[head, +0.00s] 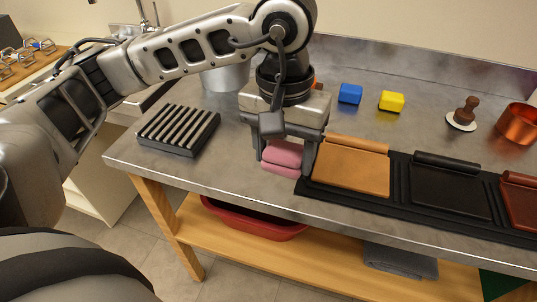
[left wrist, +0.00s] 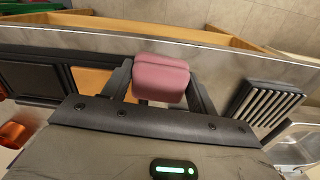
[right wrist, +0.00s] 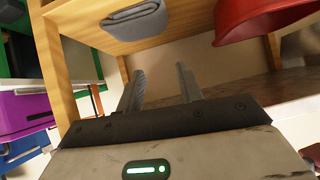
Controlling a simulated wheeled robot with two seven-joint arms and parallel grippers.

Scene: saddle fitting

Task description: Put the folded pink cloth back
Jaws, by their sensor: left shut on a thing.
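The folded pink cloth (head: 283,157) is at the front edge of the metal table, between the fingers of my left gripper (head: 287,150). The left gripper points down and is shut on the cloth. In the left wrist view the cloth (left wrist: 160,78) sits between the two dark fingers (left wrist: 160,88). I cannot tell whether the cloth touches the tabletop. My right gripper (right wrist: 160,88) shows only in the right wrist view, its fingers apart with nothing between them, below the table near the wooden shelf.
A black ribbed block (head: 178,130) lies left of the cloth. A black tray (head: 398,190) with tan, black and brown leather pieces lies right. Blue (head: 350,93) and yellow (head: 391,101) blocks stand behind. A red basin (head: 255,222) and a grey folded cloth (head: 400,262) are on the lower shelf.

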